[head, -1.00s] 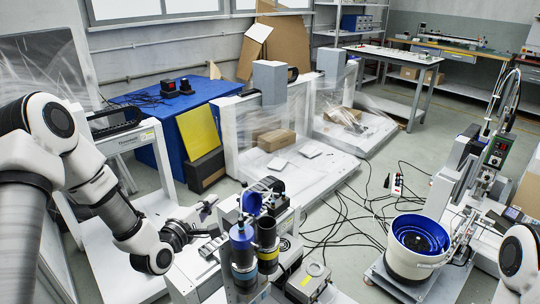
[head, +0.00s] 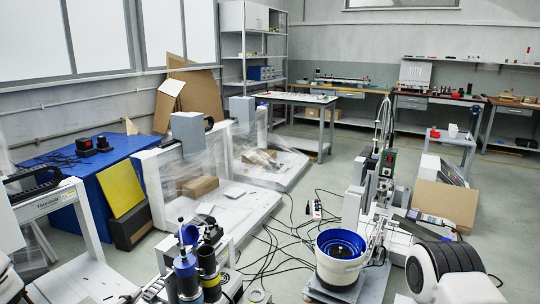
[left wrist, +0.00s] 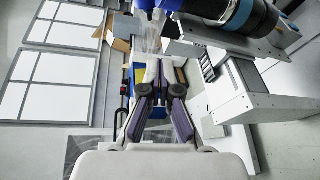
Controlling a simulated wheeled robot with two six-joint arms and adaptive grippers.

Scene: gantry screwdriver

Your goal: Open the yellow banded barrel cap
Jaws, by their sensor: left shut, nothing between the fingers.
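The yellow banded barrel (head: 209,265) is a dark upright cylinder at the bottom of the head view, with a yellow band low on it. Its dark top (head: 211,236) is partly crowded by neighbouring parts, and I cannot tell the cap's state. A blue banded barrel (head: 187,278) stands just left of it, with a blue cap (head: 188,235) raised above it. A barrel with a light blue band (left wrist: 238,12) crosses the top right of the left wrist view. My left gripper (head: 134,297) is at the bottom edge, left of the barrels, shut and empty; its fingers (left wrist: 160,75) fill the wrist view's centre.
A white bowl feeder with a blue inside (head: 340,245) stands right of the barrels. Cables (head: 280,240) lie on the floor between them. A blue covered table (head: 75,180) and plastic-wrapped machines (head: 215,190) stand behind. My right arm shows at lower right.

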